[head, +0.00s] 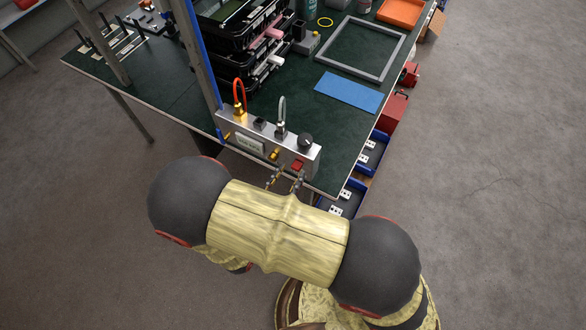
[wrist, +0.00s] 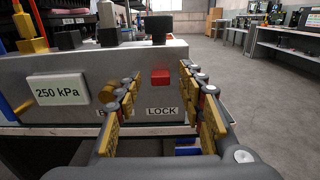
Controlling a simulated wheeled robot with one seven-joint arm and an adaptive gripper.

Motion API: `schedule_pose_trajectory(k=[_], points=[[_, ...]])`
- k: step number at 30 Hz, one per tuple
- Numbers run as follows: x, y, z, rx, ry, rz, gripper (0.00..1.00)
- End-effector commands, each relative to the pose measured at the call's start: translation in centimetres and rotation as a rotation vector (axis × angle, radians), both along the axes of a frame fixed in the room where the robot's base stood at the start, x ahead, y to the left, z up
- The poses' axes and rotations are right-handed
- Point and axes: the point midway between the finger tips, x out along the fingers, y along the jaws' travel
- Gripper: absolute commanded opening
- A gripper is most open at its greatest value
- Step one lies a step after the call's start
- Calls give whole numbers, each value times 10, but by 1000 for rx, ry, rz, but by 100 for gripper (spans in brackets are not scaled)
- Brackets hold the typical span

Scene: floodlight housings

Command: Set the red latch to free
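The red latch (wrist: 160,77) is a small red block on the front face of a grey metal box (wrist: 200,55), above a label reading LOCK (wrist: 161,111). It also shows in the head view (head: 297,165), near the right end of the box (head: 312,160).
The box carries a 250 kPa plate (wrist: 58,90), a yellow knob (wrist: 107,93) and a black dial (head: 305,141). Red (head: 239,92) and grey (head: 282,110) hoses rise from its top. A blue mat (head: 349,93) and grey frame (head: 362,48) lie on the green table. Open floor is at right.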

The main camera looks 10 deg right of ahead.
Motion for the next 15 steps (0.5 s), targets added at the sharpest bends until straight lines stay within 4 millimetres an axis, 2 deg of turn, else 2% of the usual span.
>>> schedule_pose_trajectory(k=[9,15], points=[[-44,36,0,0,0,5,39],[-64,51,0,1,-1,3,39]])
